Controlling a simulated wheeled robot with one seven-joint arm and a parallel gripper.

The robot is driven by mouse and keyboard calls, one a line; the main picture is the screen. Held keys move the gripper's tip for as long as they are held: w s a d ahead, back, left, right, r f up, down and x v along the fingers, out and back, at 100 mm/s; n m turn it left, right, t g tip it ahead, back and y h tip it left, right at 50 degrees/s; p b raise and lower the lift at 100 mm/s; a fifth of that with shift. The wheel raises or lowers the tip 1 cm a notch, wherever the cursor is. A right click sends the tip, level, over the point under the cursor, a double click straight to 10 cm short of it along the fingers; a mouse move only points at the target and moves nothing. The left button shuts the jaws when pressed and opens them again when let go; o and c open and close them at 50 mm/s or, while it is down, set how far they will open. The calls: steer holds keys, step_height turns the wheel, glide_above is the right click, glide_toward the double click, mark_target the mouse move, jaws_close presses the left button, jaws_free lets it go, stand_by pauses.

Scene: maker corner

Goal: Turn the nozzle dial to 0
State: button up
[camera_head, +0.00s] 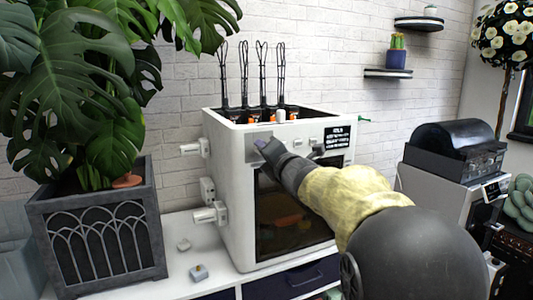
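A white box-shaped machine (228,185) with a dark front window stands on a white counter. Its upper front strip carries small controls and a black label or screen (338,137) with white text. My gripper (262,146) is at the left part of this strip, in front of a grey panel (254,141). My fingers are dark and small in this view, and I cannot tell whether they are open, shut or touching a control. I cannot make out the nozzle dial or its setting; my gripper and arm cover part of the strip.
Light fittings (207,214) stick out from the machine's left side. Two small items, one a small block (198,272), lie on the white counter (180,285). A large plant in a grey planter (100,240) stands at left. Another appliance (445,190) stands at right.

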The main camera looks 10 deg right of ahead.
steer(key=o, duration=1)
steer(key=shift+c, duration=0.2)
steer(key=r+b+v, duration=0.1)
steer(key=v, duration=1.6)
steer(key=shift+s+f, duration=0.2)
steer(key=shift+f, duration=0.3)
